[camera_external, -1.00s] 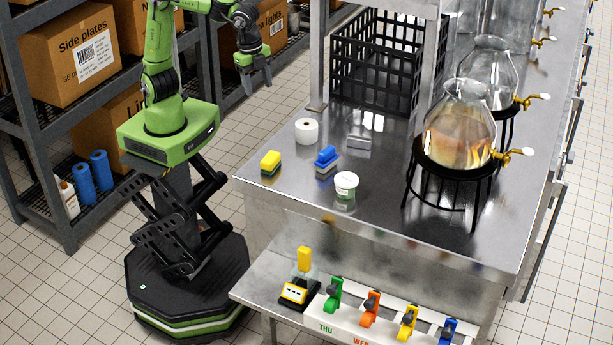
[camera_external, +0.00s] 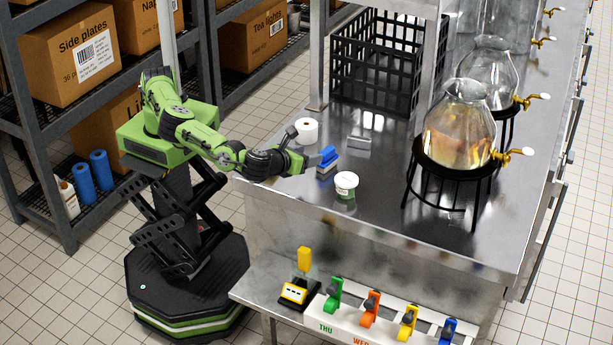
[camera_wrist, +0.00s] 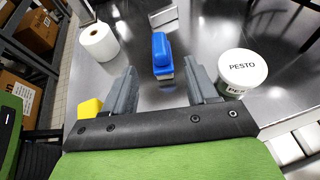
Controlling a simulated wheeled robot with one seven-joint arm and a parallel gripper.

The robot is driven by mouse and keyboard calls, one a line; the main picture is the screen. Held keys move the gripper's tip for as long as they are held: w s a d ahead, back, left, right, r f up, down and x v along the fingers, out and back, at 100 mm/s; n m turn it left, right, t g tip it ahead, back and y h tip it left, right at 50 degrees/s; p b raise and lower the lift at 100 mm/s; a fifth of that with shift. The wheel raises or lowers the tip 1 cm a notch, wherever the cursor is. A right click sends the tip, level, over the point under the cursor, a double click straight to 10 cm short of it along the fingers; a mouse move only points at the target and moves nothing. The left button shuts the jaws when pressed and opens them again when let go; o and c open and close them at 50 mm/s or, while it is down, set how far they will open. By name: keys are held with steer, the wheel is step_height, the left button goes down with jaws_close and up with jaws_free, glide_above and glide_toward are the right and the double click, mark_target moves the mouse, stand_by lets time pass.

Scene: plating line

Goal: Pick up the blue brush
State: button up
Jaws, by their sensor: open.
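The blue brush (camera_external: 327,158) stands on the steel counter (camera_external: 385,215), with a blue top and pale bristles below. In the wrist view the brush (camera_wrist: 162,55) is ahead of my gripper (camera_wrist: 165,85), roughly between the lines of its two fingers but beyond their tips. My gripper (camera_external: 303,150) is open and empty, low over the counter's left part, just left of the brush. In the external view the arm hides the yellow sponge; a yellow corner of it (camera_wrist: 88,108) shows beside the left finger in the wrist view.
A white paper roll (camera_external: 307,131) stands behind my gripper. A pesto tub (camera_external: 346,184) stands right of the brush, close to the right finger in the wrist view (camera_wrist: 242,70). A small metal block (camera_external: 358,142) lies behind. A black crate (camera_external: 370,75) and glass dispensers (camera_external: 458,125) stand farther off.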

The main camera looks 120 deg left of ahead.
mark_target(323, 152)
steer(key=b+x, duration=0.1)
steer(key=x, duration=0.9)
steer(key=shift+a+f, duration=0.3)
steer(key=shift+a, duration=0.05)
steer(key=shift+d, duration=0.1)
steer(key=c, duration=1)
